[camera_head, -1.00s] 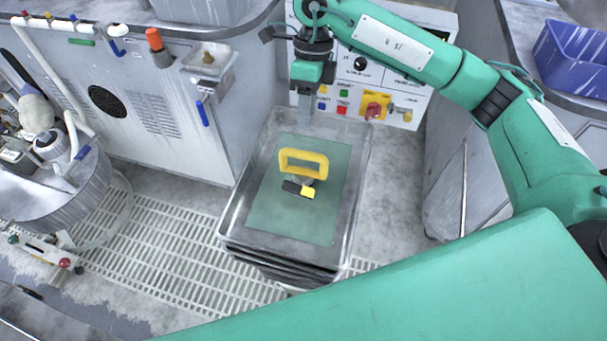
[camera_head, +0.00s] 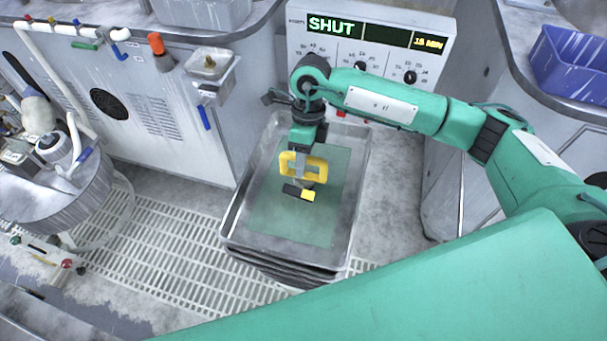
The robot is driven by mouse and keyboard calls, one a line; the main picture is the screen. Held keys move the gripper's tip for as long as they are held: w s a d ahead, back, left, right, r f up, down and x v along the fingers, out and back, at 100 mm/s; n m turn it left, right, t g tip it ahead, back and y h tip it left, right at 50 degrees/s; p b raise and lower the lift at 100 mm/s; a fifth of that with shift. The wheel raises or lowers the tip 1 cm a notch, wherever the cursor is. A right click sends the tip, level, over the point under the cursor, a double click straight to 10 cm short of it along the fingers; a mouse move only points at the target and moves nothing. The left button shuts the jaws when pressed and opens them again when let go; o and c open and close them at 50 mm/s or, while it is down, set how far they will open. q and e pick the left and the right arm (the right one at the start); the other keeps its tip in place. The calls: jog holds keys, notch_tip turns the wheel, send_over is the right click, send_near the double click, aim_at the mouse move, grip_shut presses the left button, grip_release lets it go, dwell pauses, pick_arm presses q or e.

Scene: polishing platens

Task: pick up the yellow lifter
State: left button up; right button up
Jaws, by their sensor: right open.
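The yellow lifter (camera_head: 318,168) stands in the middle of a metal tray, on a green sheet (camera_head: 290,222). It has a loop-shaped handle above a base with a black and yellow part. My right gripper (camera_head: 299,168) comes down from above at the handle, its fingers overlapping the left part of the loop in the picture. It is open, and I cannot tell whether it touches the handle. My left gripper does not show.
The metal tray (camera_head: 231,222) rests on a stack of dark trays. Behind is a control panel (camera_head: 440,62) with a display reading SHUT. A grey cabinet (camera_head: 170,120) stands left, a blue crate (camera_head: 570,65) at upper right. White floor grating (camera_head: 170,245) lies left of the tray.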

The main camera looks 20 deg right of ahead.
grip_shut()
jog(key=shift+w+r, duration=0.1)
jog(key=shift+r, duration=0.05)
